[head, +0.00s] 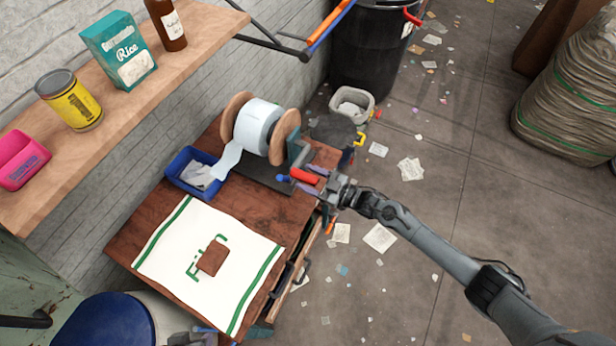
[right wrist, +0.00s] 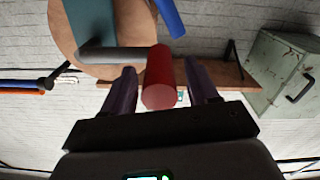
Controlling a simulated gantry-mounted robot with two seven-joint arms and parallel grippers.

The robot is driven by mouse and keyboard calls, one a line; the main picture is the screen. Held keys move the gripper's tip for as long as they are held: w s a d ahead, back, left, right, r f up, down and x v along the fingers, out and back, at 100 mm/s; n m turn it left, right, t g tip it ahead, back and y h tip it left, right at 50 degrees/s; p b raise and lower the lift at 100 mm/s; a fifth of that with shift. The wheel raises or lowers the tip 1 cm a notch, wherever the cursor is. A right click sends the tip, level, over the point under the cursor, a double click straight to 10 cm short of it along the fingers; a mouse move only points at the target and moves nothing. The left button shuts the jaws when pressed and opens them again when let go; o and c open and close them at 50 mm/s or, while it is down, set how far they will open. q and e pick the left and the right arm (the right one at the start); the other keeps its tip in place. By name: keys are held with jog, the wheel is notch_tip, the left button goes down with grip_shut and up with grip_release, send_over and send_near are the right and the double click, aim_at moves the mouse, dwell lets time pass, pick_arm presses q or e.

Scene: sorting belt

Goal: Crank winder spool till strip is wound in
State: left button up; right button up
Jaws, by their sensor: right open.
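The winder spool (head: 258,127) has wooden end discs and white strip wound on it, and stands at the back right of the wooden table. The loose end of the white strip (head: 228,160) hangs down into a blue tray (head: 182,184). The red crank handle (head: 304,176) sticks out at the spool's front right. My right gripper (head: 312,183) is at the handle. In the right wrist view the red handle (right wrist: 159,78) lies between the two open purple fingers (right wrist: 162,90), with gaps on both sides. My left gripper is not in view.
A white cloth with green stripes (head: 165,245) lies on the table with a brown block (head: 212,258) on it. A shelf (head: 150,85) at upper left holds a can, a rice box and a bottle. The floor at right is mostly open, with scattered paper.

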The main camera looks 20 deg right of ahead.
jog(key=shift+w+a, duration=0.2)
grip_shut()
dwell(0.4)
